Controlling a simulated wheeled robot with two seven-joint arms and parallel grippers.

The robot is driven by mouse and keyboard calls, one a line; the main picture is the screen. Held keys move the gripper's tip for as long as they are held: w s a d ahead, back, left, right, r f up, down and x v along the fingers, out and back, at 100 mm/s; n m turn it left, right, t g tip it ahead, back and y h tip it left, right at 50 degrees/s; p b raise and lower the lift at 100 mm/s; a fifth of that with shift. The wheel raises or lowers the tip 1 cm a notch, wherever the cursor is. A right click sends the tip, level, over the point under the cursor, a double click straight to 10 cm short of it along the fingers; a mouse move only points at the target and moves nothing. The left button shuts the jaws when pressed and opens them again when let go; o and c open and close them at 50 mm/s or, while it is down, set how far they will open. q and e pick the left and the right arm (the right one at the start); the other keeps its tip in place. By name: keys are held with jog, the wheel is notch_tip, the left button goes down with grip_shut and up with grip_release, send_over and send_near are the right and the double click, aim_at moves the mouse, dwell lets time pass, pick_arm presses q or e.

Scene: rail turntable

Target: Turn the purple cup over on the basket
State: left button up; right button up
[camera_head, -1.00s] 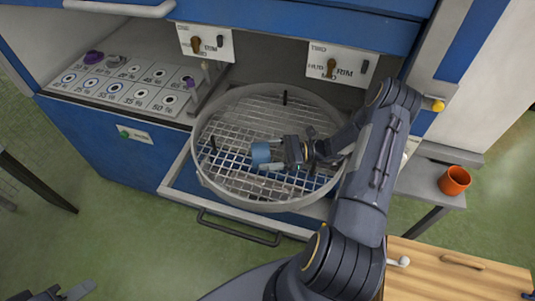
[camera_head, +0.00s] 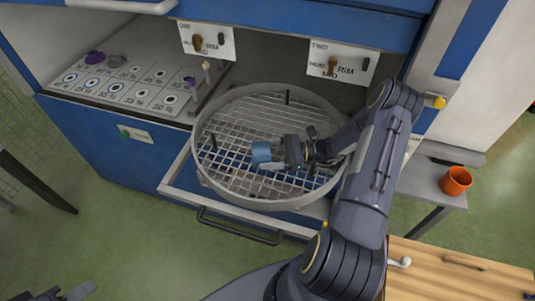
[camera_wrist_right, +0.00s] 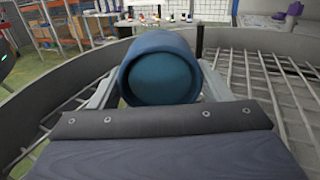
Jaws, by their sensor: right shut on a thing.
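A blue cup (camera_head: 262,152) is held over the wire basket, whose round grey rim (camera_head: 199,160) stands in the open drawer. My right gripper (camera_head: 275,154) is shut on the cup, with a finger on either side. In the right wrist view the cup (camera_wrist_right: 160,68) lies on its side, one round end towards the camera. I cannot tell whether it touches the wires. The held cup looks blue, not purple. A dark purple object (camera_head: 94,57) sits on the marked panel at the left. My left gripper (camera_head: 65,294) shows only partly at the bottom left edge.
The marked panel (camera_head: 118,88) with printed dots is left of the basket. Black pegs (camera_head: 287,97) stand up in the basket. An orange cup (camera_head: 456,181) stands on a side shelf at the right. A wooden surface (camera_head: 450,275) is at the bottom right.

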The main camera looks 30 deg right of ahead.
pick_arm(q)
jog(key=shift+f, duration=0.25)
pick_arm(e)
jog(key=shift+s+f, duration=0.15)
jog(key=shift+f, duration=0.4)
jog(key=shift+s+f, duration=0.15)
jog(key=shift+f, duration=0.4)
jog(key=o, duration=1.1)
jog(key=shift+o, duration=0.2)
jog(key=shift+w+d+r, duration=0.1)
jog(key=shift+w+r, duration=0.05)
jog(key=shift+r, duration=0.45)
notch_tip(320, 180, up, 4)
jog(key=shift+w+f+b, duration=0.1)
jog(key=shift+f+b, duration=0.1)
jog(key=shift+b, duration=0.4)
pick_arm(q)
jog(key=f, duration=0.1)
jog(key=f+b, duration=0.1)
jog(key=shift+w+d+f+b, duration=0.25)
jog(key=shift+w+f+b, duration=0.05)
jog(key=shift+f, duration=0.1)
pick_arm(e)
jog(key=s+a+r, duration=0.8)
jog(key=s+r, duration=0.2)
jog(key=s, duration=0.1)
jog(key=shift+s+r, duration=0.25)
jog(key=shift+s, duration=0.05)
